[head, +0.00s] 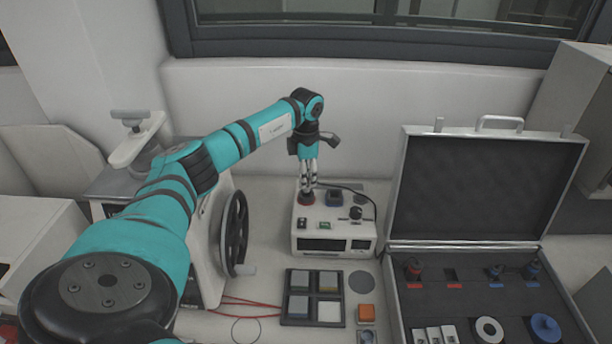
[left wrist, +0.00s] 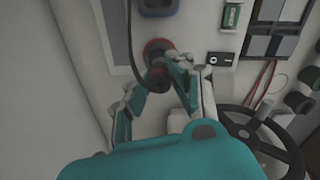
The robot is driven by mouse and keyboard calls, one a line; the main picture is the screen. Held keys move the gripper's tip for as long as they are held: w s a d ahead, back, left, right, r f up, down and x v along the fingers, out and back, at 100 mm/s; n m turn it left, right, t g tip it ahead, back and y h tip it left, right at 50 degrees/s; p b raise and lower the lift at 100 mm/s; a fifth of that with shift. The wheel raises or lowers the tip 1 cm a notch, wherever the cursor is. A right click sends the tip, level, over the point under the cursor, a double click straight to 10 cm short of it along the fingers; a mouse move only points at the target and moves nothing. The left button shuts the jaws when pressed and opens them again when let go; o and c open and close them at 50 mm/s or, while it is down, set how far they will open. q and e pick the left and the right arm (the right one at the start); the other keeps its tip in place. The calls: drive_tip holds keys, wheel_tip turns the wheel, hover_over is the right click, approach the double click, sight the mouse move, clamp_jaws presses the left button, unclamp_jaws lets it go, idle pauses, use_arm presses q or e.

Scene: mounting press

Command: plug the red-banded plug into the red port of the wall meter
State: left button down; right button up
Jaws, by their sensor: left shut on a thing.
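The white meter box (head: 367,231) stands on the bench below the wall, with ports on its top and dark displays in front. My left gripper (head: 308,186) points down at the meter's red port (head: 306,200). It is shut on a dark plug, which also shows between the fingers in the left wrist view (left wrist: 156,72). A black cable (left wrist: 131,50) runs from the plug. A red ring (left wrist: 153,47) shows at the plug's far end; I cannot tell whether the plug is fully seated. The fingers hide most of the plug in the head view. My right gripper is not in view.
A blue port (head: 334,198) sits beside the red one. An open case (head: 462,243) at right holds a red-marked plug (head: 414,266), blue plugs (head: 531,270) and an empty red-marked slot (head: 450,275). A black handwheel (head: 234,233) stands left of the meter.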

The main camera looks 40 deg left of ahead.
use_arm(q)
drive_tip(key=shift+f, duration=0.45)
drive_tip(key=shift+f+b, duration=0.25)
drive_tip(key=shift+b, duration=0.1)
drive_tip(key=shift+d+f+b, duration=0.55)
drive_tip(key=shift+d+f, duration=0.05)
drive_tip(key=shift+f, duration=0.2)
drive_tip(key=shift+d+f, duration=0.1)
drive_tip(key=shift+f, duration=0.1)
drive_tip(key=c, duration=1.1)
unclamp_jaws()
drive_tip(key=shift+d, duration=0.15)
drive_tip(key=o, duration=0.6)
drive_tip(key=shift+r, duration=0.15)
drive_tip(key=shift+c, duration=0.2)
drive_tip(key=shift+r, duration=0.1)
